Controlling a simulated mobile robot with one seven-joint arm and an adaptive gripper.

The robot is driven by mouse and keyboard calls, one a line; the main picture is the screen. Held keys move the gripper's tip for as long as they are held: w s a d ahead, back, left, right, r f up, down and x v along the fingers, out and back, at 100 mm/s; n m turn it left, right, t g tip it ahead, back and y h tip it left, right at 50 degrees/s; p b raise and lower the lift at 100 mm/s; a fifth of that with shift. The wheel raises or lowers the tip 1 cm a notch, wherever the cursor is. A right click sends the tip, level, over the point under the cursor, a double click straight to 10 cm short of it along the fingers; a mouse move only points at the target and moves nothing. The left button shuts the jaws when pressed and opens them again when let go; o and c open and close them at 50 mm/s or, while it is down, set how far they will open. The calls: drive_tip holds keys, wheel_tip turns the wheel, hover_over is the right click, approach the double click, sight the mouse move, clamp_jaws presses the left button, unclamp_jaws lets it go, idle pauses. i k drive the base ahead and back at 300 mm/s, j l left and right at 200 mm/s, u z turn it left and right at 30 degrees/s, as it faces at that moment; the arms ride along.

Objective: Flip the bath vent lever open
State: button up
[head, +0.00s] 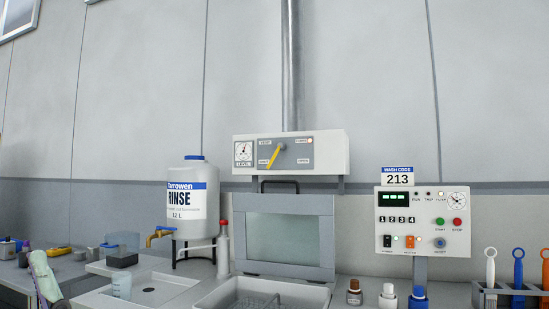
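The yellow lever (274,157) is on the front of a white control box (329,152) in the middle of the head view. It slants from a pivot at upper right down to the left, its tip beside a small lower-left label. Another small label sits to the lower right; both are too small to read surely. Below the box, the bath (215,298) has a raised lid with a grey pane (290,238) and a dark handle. My gripper is not in view, and nothing touches the lever.
A rinse jug (187,205) with an orange tap stands left of the bath, beside a red-capped bottle (223,248). A control panel (421,222) stands right. Small bottles (388,297) and a tool rack (513,291) line the right front. The space before the lever looks clear.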

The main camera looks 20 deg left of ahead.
sight(280, 146)
drive_tip(key=i+j, duration=0.1)
drive_tip(key=j, duration=0.35)
drive_tip(key=i+j, duration=0.1)
drive_tip(key=j, duration=0.35)
drive_tip(key=i+j, duration=0.1)
drive_tip(key=j, duration=0.4)
drive_tip(key=i+j+u, duration=0.1)
drive_tip(key=j, duration=0.35)
drive_tip(key=i+j, duration=0.15)
drive_tip(key=j, duration=0.3)
